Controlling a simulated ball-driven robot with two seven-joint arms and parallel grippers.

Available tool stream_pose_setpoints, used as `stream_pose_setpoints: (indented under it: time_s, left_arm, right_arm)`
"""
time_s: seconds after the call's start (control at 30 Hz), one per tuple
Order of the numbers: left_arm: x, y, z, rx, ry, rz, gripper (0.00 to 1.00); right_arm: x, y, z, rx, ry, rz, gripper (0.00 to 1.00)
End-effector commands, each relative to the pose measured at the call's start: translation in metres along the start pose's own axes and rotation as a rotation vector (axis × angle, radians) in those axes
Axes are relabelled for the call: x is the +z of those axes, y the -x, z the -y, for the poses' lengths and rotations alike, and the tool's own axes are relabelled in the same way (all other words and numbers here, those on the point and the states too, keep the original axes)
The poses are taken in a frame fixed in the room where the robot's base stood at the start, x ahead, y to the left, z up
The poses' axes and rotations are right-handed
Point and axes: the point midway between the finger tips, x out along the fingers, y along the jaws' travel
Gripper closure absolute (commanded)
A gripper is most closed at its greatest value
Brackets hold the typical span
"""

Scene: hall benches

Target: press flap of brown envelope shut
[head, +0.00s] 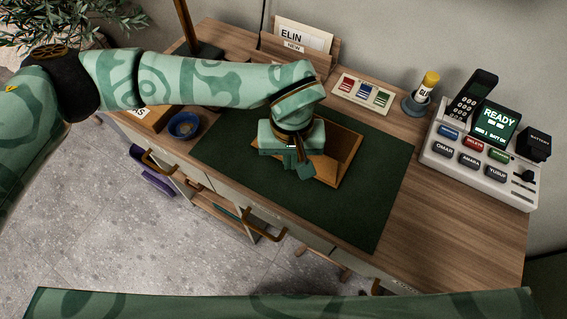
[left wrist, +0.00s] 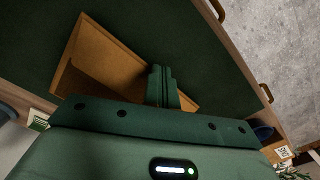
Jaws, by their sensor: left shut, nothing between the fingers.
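The brown envelope (head: 345,148) lies on the dark green mat (head: 375,190) on the desk, partly covered by my left gripper in the head view. In the left wrist view the envelope (left wrist: 98,58) shows a crease line, and my gripper hides its near part. I cannot tell whether the flap lies flat. My left gripper (head: 304,160) is shut and empty, over the left part of the envelope. Its closed fingers (left wrist: 160,85) show at the envelope's edge in the left wrist view; contact is unclear. My right gripper is not in view.
A letter holder (head: 298,47), a card with coloured strips (head: 362,92), a glue stick in a cup (head: 418,100) and a phone console (head: 480,150) stand along the back and right. A blue bowl (head: 184,125) is at left. The mat's right part is clear.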

Motion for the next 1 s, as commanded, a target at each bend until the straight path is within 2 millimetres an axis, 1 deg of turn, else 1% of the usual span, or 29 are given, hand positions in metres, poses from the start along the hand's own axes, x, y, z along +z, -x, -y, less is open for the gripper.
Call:
stream_pose_setpoints:
  time_s: [0.7, 1.0]
  left_arm:
    - [-0.03, -0.002, -0.018, 0.0, 0.0, 0.0, 1.0]
    - [-0.033, 0.0, -0.019, 0.001, 0.0, 0.0, 1.0]
  right_arm:
    - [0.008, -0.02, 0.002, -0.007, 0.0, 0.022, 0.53]
    - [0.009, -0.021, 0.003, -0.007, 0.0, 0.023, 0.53]
